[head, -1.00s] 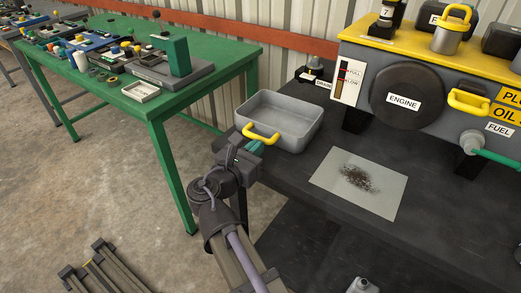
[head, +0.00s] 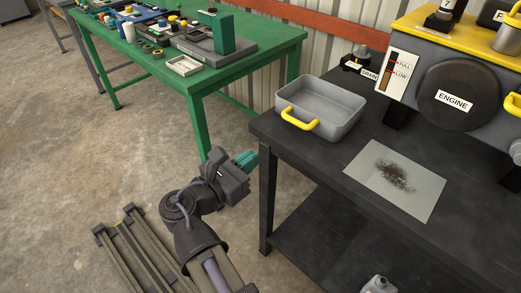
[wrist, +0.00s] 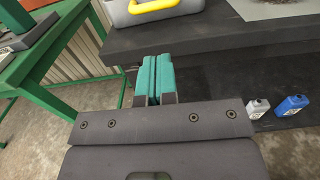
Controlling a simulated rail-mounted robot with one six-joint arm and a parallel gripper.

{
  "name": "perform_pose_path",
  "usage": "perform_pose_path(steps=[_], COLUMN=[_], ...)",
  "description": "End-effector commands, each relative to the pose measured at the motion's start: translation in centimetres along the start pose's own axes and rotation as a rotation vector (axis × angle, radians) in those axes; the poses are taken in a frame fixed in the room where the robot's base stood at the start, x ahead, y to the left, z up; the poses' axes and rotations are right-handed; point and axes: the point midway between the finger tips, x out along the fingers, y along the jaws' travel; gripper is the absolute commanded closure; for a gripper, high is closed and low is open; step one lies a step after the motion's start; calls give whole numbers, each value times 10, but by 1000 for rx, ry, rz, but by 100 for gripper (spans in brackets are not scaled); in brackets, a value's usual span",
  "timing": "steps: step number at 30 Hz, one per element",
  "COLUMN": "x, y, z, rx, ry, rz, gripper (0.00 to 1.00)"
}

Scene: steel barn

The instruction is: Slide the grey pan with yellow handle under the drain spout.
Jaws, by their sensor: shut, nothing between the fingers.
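The grey pan (head: 345,118) with its yellow handle (head: 299,119) sits upright and empty near the left end of the dark bench, handle toward the front left edge. The drain fitting (head: 355,60), labelled DRAIN, is behind the pan's far right side. Its spout opening cannot be made out. My gripper (head: 246,160) is shut and empty, left of the bench's edge and apart from the pan. In the wrist view its teal fingers (wrist: 157,75) are together, and part of the pan (wrist: 185,7) with its handle (wrist: 150,5) shows above them.
A grey sheet with a dark speckled patch (head: 395,178) lies right of the pan. The grey engine unit (head: 448,92) stands behind it. A green table (head: 130,55) with many items is at left. Grey (wrist: 258,107) and blue (wrist: 291,104) bottles are on the lower shelf.

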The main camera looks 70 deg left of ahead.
Motion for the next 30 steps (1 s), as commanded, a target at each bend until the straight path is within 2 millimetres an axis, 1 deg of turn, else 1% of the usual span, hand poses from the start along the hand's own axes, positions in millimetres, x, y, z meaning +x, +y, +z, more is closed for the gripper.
perform_pose_path(steps=[1, 2, 3, 4, 5, 6, 10, 14, 17, 24, 27, 30], x=[11, 18, 29, 35, 40, 42, 43, 58, 77, 130, 151, 166], y=[31, 49, 72, 85, 93, 95, 89, 89, 89, 88, 87, 87], z=[4, 6, 9, 10, 10, 10, 8, 8, 8, 8, 8, 8], rx=[0, 0, 0, 0, 0, 0, 0, 0, 0, 0, 0, 0], ry=[0, 0, 0, 0, 0, 0, 0, 0, 0, 0, 0, 0], rz=[-5, -9, -14, -18, -20, -21, -20, -22, -22, -22, -22, -21], gripper=[100, 100, 100, 100, 100, 100, 100, 100, 100, 100, 100, 100])
